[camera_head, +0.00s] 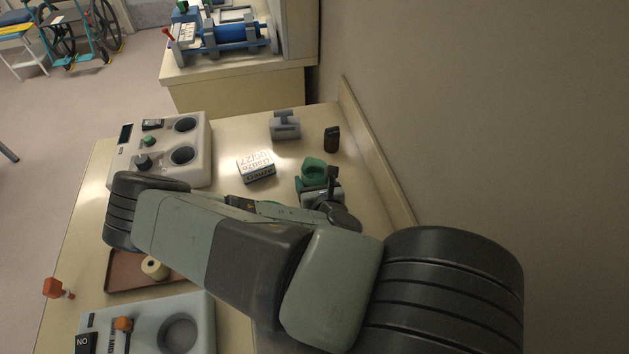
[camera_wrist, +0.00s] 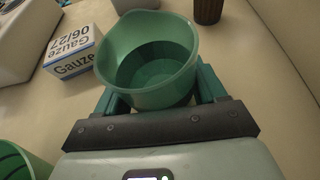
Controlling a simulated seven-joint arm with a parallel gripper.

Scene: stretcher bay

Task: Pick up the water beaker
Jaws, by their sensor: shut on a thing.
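A green beaker (camera_head: 314,168) with a wide open top is at the far side of my arm, on the right part of the counter. In the wrist view the green beaker (camera_wrist: 150,45) sits upright between the two fingers of my gripper (camera_wrist: 155,95). The gripper is shut on it, with a green finger on each side. Its inside is darker green toward the bottom. I cannot tell whether its base touches the counter. In the head view my gripper (camera_head: 331,188) is partly hidden by my wrist.
A gauze box (camera_head: 256,168) stands left of the beaker. A dark brown container (camera_head: 332,139) and a grey object (camera_head: 285,125) are behind it. Another green item (camera_wrist: 22,160) is cut off at the wrist view's lower left. A white device (camera_head: 160,125) stands at the left.

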